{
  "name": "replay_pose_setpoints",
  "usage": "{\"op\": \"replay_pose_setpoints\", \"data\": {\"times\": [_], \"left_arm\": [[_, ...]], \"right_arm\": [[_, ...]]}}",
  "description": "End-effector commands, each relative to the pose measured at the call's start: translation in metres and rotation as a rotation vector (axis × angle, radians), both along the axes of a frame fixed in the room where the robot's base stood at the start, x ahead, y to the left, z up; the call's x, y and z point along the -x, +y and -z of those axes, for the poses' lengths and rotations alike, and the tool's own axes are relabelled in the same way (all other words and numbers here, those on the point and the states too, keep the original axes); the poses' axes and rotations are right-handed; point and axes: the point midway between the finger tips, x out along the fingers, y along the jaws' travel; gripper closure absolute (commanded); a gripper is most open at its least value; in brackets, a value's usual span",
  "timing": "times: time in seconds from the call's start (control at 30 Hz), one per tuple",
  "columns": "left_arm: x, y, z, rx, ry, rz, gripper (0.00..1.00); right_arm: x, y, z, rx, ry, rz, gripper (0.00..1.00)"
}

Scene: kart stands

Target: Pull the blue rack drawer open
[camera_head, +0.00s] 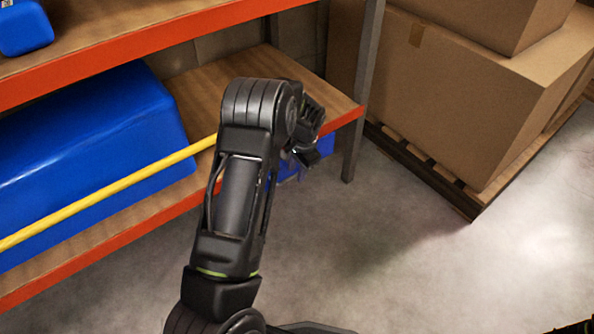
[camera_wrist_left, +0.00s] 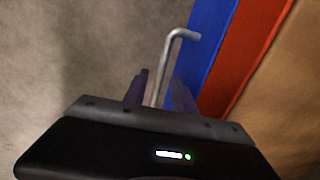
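The blue rack drawer (camera_head: 323,146) shows as a small blue patch under the lower shelf's right end, largely hidden by my left arm. In the left wrist view its blue front (camera_wrist_left: 208,50) runs alongside the orange beam. A bent grey metal handle (camera_wrist_left: 178,45) stands out from it. My right gripper is not in view.
The rack has an orange lower beam (camera_head: 95,252) and a grey upright (camera_head: 362,90). A large blue bin (camera_head: 90,130) sits on the lower shelf behind a yellow bar (camera_head: 110,190). Cardboard boxes (camera_head: 450,90) stand on a pallet at right. The concrete floor (camera_head: 400,250) in front is clear.

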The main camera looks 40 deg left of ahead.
Motion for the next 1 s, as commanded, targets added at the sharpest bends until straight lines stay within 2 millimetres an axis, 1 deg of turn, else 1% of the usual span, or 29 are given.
{"op": "replay_pose_setpoints", "data": {"times": [0.07,0.1,0.4,0.5,1.0], "left_arm": [[-0.0001,0.0,-0.0004,0.0,0.0,0.0,0.68],[-0.0001,0.0,-0.0004,0.0,0.0,0.0,0.69],[-0.0001,0.0001,-0.0006,0.0,0.0,0.0,0.94],[-0.0001,0.0001,-0.0006,0.0,0.0,0.0,1.0],[-0.0001,0.0,-0.0007,-0.001,0.0,0.0,1.0]], "right_arm": [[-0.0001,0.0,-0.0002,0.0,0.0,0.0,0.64],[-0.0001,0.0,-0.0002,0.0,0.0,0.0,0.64],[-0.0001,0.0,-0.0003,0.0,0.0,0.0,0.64],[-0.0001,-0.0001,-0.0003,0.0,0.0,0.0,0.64],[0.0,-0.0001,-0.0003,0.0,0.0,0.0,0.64]]}}
